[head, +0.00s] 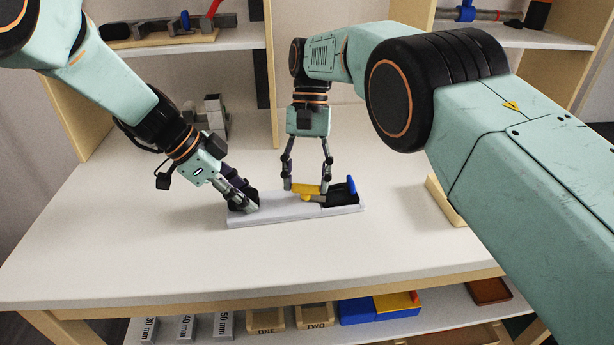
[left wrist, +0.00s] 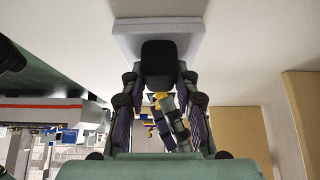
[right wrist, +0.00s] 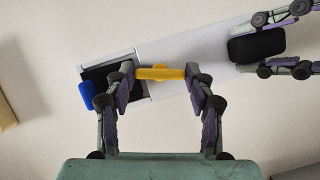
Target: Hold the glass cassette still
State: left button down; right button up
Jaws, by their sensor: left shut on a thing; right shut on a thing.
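The glass cassette appears to be the long pale flat case (head: 285,213) lying on the white table; it also shows in the right wrist view (right wrist: 200,48). My left gripper (head: 246,204) is shut on a black block (left wrist: 158,62) at the case's left end in the head view. My right gripper (head: 306,187) points down and is shut on a yellow bar handle (right wrist: 160,73) near the other end. Beside the handle is a dark recess with a blue knob (head: 352,185) at its end. The fingers partly hide the black block.
The white table (head: 130,255) is clear around the case. A grey fixture (head: 214,112) stands at the back left. Shelves with tools are behind. Below the front edge are labelled bins and a blue box (head: 358,311). My right arm crosses the right side.

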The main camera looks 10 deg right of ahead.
jog(key=shift+n+h, duration=0.3)
jog(key=shift+n, duration=0.6)
jog(key=o, duration=1.2)
jog(key=shift+c, duration=0.2)
